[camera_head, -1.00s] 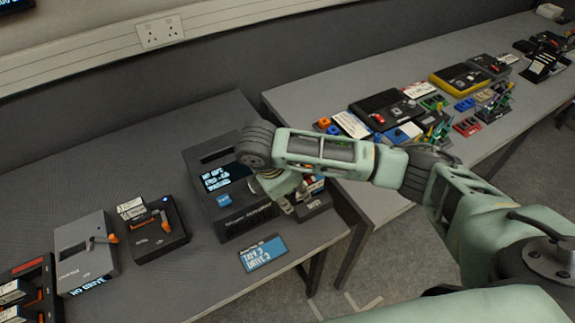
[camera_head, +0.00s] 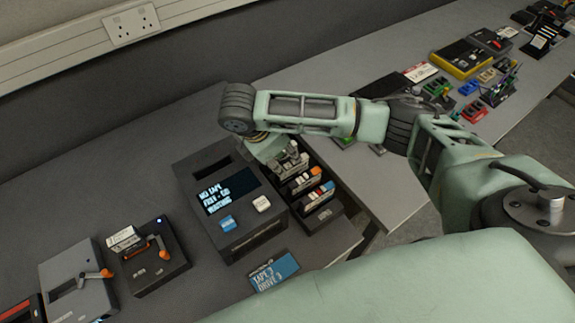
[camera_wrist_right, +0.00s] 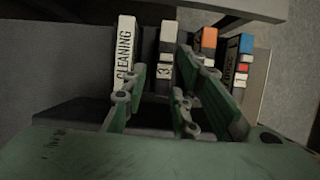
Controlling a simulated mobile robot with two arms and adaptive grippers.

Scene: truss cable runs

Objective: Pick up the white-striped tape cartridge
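The white-striped tape cartridge (camera_wrist_right: 167,48) stands in a dark rack (camera_head: 326,216), second from the left in the right wrist view, beside a white "CLEANING" cartridge (camera_wrist_right: 125,50). To its right stand an orange-topped cartridge (camera_wrist_right: 209,40) and a blue-topped cartridge (camera_wrist_right: 246,44). My right gripper (camera_wrist_right: 160,72) is open, with its fingers on either side of the striped cartridge's near end. I cannot tell whether they touch it. In the head view this gripper (camera_head: 291,160) is low over the rack's far part and hides the striped cartridge. My left gripper is not in view.
A tape drive (camera_head: 250,232) with a lit screen stands directly left of the rack. A blue "TAPE DRIVE" card (camera_head: 273,270) lies in front. Black and grey lever boxes (camera_head: 157,266) stand further left. Other devices crowd the right-hand table.

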